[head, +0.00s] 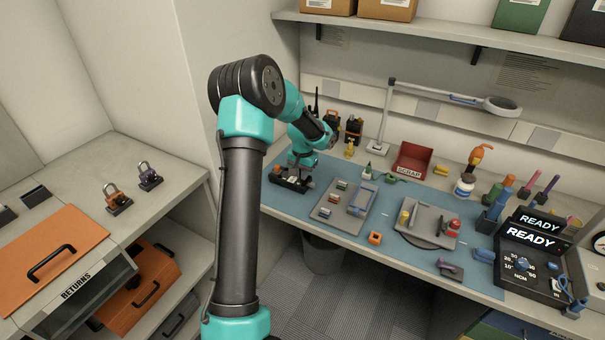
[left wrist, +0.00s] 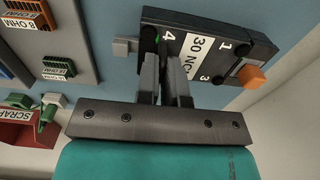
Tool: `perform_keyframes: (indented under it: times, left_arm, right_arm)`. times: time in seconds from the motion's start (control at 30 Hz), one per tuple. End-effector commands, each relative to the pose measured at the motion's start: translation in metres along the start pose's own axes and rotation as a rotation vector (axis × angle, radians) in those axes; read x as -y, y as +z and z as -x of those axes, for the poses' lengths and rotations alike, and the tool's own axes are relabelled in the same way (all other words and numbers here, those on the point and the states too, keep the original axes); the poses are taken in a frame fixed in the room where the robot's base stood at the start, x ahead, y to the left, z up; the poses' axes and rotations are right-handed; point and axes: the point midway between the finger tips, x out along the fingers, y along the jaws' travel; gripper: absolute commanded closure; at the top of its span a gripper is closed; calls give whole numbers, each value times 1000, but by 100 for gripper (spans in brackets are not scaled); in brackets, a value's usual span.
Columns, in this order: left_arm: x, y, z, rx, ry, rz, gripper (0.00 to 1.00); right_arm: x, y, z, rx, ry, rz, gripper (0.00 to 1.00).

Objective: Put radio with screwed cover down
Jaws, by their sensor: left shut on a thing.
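The radio (head: 288,183) is a dark, flat-lying box with an orange knob at the left end of the blue mat. In the left wrist view the radio (left wrist: 230,62) shows its cover, with a white "30 NCM" label and corner numbers 1, 3 and 4; number 2 is not seen. A small green spot shows by number 4. My left gripper (head: 301,163) is shut on the radio from above. Its fingers (left wrist: 165,60) hide part of the cover. I cannot tell whether the radio touches the mat. My right gripper is not in view.
A grey tray of small parts (head: 325,214) lies right of the radio on the blue mat (head: 400,258). Two upright radios (head: 353,130) stand behind. A red scrap bin (head: 412,158) and a lamp (head: 386,118) are farther right. The returns cabinet (head: 75,290) stands left.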

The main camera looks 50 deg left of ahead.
Motion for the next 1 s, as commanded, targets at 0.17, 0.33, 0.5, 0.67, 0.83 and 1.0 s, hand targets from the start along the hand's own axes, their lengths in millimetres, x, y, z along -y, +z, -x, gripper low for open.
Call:
perform_keyframes:
  times: [0.17,0.33,0.5,0.67,0.83,1.0]
  left_arm:
    - [0,0,0,-1,0,0,100]
    - [0,0,-2,0,0,0,87]
    - [0,0,-2,0,0,0,71]
    - [0,0,-2,0,0,0,67]
    - [0,0,-1,-1,0,0,67]
    - [0,-1,10,-3,0,-1,67]
  right_arm:
    - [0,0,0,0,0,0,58]
    - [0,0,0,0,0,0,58]
    - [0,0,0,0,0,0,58]
    - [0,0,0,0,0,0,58]
    - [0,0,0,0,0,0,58]
    - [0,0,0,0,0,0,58]
